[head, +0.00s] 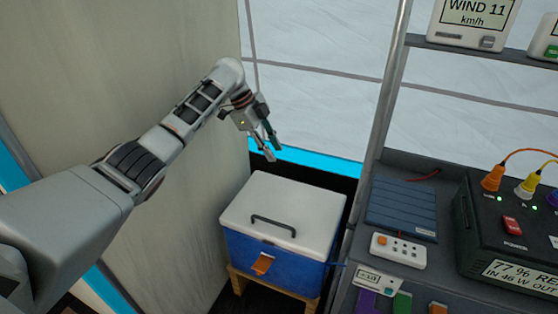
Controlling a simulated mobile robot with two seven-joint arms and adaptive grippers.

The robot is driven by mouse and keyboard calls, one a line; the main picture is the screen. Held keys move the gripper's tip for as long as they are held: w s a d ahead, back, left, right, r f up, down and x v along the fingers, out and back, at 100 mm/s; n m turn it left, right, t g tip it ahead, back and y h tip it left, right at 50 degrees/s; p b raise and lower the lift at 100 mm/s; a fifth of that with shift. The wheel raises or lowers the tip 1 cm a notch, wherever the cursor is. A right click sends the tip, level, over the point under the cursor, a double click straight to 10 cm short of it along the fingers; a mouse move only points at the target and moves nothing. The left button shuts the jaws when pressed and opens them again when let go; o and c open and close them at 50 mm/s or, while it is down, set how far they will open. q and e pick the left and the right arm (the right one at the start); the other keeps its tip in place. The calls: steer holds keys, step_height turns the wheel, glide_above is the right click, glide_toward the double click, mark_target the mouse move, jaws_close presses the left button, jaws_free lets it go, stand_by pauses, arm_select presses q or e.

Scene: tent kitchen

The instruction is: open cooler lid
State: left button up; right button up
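The cooler (290,262) has a blue body and stands on a low wooden stand. Its white lid (300,207) is shut flat on the body. A dark bar handle (273,224) lies on the lid's top near the front, and an orange latch (262,264) hangs on the front face. My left gripper (271,149) is above and behind the cooler, near the lid's back left corner. Its two fingers are apart with nothing between them, and it does not appear to touch the lid. My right gripper is not in view.
A canvas wall (130,70) rises close on the left of the cooler. A metal post (391,90) and a shelf rack stand close on the right, with a black power unit (510,235), a white socket strip (398,250) and a blue panel (402,208).

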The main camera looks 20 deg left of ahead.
arm_select(q)
steer(key=shift+v, duration=2.05)
